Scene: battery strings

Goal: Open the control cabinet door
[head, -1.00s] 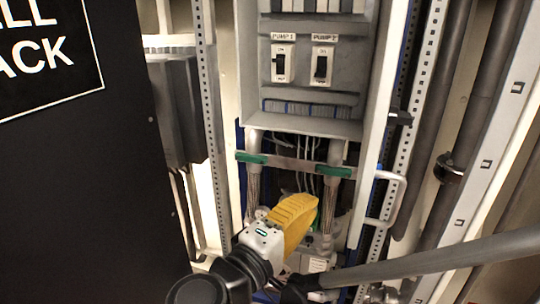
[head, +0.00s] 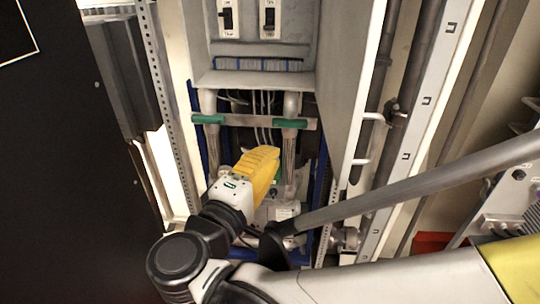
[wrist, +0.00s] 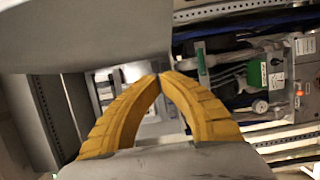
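The control cabinet (head: 300,47) is a grey box with pump switches inside, at the top of the head view. Its door (head: 350,95) stands open on the right, seen nearly edge-on, with part of its inner face showing. A pale loop handle (head: 368,138) is on the door's outer side. My gripper (head: 270,154) has yellow fingers and is below the cabinet, left of the door. In the wrist view my gripper (wrist: 158,76) has its fingertips together with nothing seen between them. A grey panel (wrist: 85,35) looms close at upper left; whether it is the door is unclear.
Pipes with green bands (head: 290,123) and cables lie behind my gripper. A black panel (head: 60,160) fills the left side. Perforated rails (head: 158,95) flank the cabinet. Grey equipment (head: 510,205) stands at the right edge.

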